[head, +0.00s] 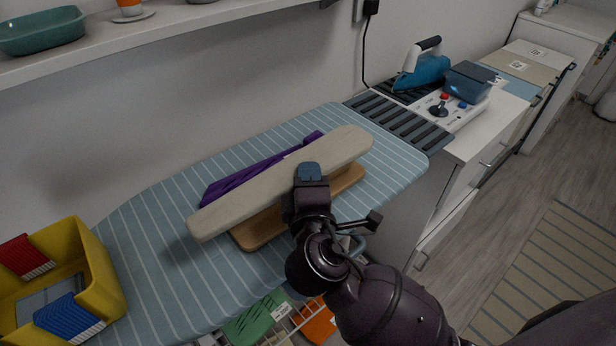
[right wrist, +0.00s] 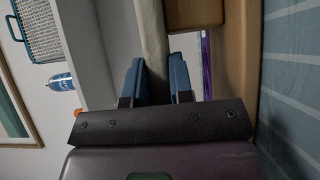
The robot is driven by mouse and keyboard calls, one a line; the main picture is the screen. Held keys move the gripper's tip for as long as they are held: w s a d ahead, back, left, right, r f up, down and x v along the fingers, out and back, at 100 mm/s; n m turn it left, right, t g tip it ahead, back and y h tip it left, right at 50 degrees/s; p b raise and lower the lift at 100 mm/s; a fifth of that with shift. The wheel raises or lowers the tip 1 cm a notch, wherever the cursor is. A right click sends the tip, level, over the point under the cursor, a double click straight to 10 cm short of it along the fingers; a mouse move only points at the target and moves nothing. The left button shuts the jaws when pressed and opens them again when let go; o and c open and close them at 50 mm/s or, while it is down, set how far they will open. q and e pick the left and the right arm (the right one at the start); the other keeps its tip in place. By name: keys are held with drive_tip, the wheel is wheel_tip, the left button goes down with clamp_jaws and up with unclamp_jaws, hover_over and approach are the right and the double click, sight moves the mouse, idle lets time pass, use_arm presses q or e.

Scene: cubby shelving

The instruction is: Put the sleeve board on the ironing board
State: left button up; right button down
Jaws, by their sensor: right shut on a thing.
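The sleeve board has a long beige padded top (head: 270,185) and a brown wooden base (head: 262,228). It is over the middle of the blue striped ironing board (head: 160,225). My right gripper (head: 309,172) is shut on the near edge of the padded top. In the right wrist view the blue fingertips (right wrist: 157,82) sit on both sides of the beige top (right wrist: 153,40). The base looks close to the ironing board cover; I cannot tell if it touches. My left gripper is not in view.
A purple cloth (head: 250,172) lies on the ironing board behind the sleeve board. A yellow bin (head: 100,270) stands at the left end. A steam iron (head: 422,68) stands on the counter at the back right. A shelf (head: 150,25) runs along the wall above.

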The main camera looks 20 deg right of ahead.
drive_tip(key=shift+r, duration=0.2)
drive_tip(key=shift+f, duration=0.15)
drive_tip(key=c, duration=1)
unclamp_jaws()
drive_tip(key=shift+f, duration=0.1)
drive_tip(key=shift+r, duration=0.25)
drive_tip(key=v, duration=1.2)
drive_tip(key=shift+p, duration=0.35)
